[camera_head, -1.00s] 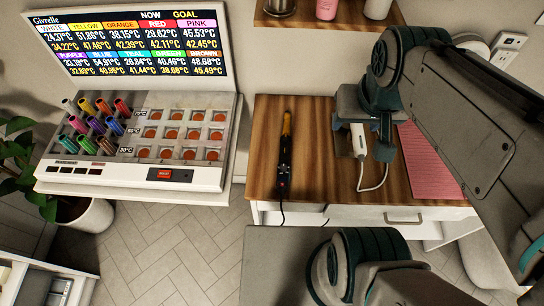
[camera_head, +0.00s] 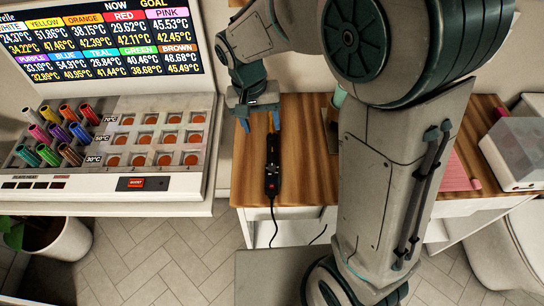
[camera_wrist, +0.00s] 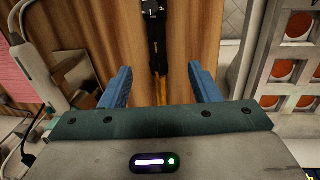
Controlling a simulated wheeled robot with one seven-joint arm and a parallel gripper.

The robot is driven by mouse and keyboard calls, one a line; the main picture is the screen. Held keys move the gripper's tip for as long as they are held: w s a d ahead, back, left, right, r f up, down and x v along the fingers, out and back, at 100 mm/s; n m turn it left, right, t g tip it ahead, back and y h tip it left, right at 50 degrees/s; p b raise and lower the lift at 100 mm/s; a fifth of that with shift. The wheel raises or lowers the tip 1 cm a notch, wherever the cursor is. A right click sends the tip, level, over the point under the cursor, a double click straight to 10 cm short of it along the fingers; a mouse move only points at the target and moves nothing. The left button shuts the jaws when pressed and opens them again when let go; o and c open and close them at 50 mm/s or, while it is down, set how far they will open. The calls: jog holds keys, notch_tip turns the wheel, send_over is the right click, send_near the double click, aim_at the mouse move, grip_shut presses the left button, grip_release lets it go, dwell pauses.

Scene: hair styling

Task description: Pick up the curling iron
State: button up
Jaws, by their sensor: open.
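The curling iron, black with an orange-gold barrel (camera_head: 271,165), lies on the wooden table top with its handle toward the front edge. A black cord runs down from its handle end. My gripper (camera_head: 260,123) is open, above the barrel end of the iron. In the wrist view the curling iron (camera_wrist: 158,50) runs between the two blue fingers of my gripper (camera_wrist: 160,72), with a gap on each side. Its barrel end is partly hidden behind the gripper body. Nothing is held.
The wooden table (camera_head: 310,160) is bare around the iron. A white corded tool (camera_wrist: 38,55) lies to one side in the wrist view. The heater console (camera_head: 150,185) with colored rollers stands at the left. A pink towel (camera_head: 458,172) lies right, partly behind my arm.

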send_over(271, 153)
jog(key=a, duration=0.1)
notch_tip(271, 153, down, 7)
jog(key=shift+w+r, duration=0.1)
jog(key=shift+w, duration=0.05)
jog(key=shift+d+f, duration=0.2)
jog(key=shift+f, duration=0.7)
jog(key=shift+d+f, duration=0.15)
jog(key=shift+f, duration=0.8)
jog(key=shift+d+f, duration=0.2)
jog(key=shift+f, duration=0.7)
grip_shut()
